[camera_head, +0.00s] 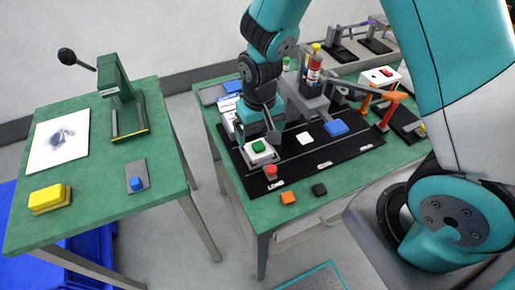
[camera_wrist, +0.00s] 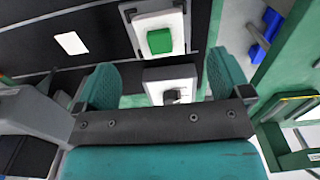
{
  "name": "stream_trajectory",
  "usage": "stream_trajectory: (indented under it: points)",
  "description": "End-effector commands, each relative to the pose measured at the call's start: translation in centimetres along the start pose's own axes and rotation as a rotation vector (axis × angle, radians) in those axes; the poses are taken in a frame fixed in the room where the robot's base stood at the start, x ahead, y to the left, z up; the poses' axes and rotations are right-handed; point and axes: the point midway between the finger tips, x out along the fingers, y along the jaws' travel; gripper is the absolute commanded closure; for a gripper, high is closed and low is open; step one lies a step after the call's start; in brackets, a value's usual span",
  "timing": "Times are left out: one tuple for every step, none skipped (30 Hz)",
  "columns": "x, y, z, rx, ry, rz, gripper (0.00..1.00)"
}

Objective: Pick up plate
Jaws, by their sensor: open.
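A white plate-like square with a green block (camera_head: 258,147) on top sits on the black mat (camera_head: 345,146), near its left end. In the wrist view the white plate (camera_wrist: 146,20) shows with its green block (camera_wrist: 160,40), beyond my fingertips. My gripper (camera_head: 256,128) is over or right beside it, pointing down. In the wrist view my gripper (camera_wrist: 163,75) is open, its two teal fingers wide apart, with nothing held. Part of the plate is hidden by my gripper in the head view.
A red button (camera_head: 271,170), a white square (camera_head: 305,138) and a blue block (camera_head: 336,128) are on the mat. A left table (camera_head: 95,195) holds a green press (camera_head: 122,105) and yellow block (camera_head: 50,198).

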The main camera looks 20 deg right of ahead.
Motion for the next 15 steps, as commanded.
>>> stream_trajectory:
  points:
    - [0.8,0.0,0.0,0.000,-0.003,0.001,0.04]
    - [1.1,0.0,0.0,0.000,-0.003,0.000,0.04]
    - [1.5,0.0,0.0,0.000,-0.002,0.000,0.04]
    - [1.7,0.0,0.0,0.000,-0.001,0.000,0.04]
    - [1.9,0.0,0.0,0.000,0.000,0.000,0.04]
    - [2.1,0.0,0.0,0.000,0.000,0.000,0.04]
    - [2.2,0.0,-0.1,0.000,0.000,0.000,0.04]
    - [2.4,0.0,-0.1,0.000,0.000,0.000,0.04]
    - [2.7,0.0,-0.2,0.000,0.000,0.000,0.04]
    - [3.0,0.0,-0.3,0.000,-0.001,0.000,0.04]
    - [3.4,0.1,-0.5,0.000,-0.002,0.000,0.04]
    - [3.9,0.1,-0.6,0.000,-0.004,0.000,0.04]
    - [4.3,0.1,-0.8,-0.001,-0.003,0.000,0.04]
    - [4.7,0.1,-0.9,-0.001,-0.002,0.000,0.04]
    - [5.3,0.1,-1.0,-0.001,-0.003,0.000,0.04]
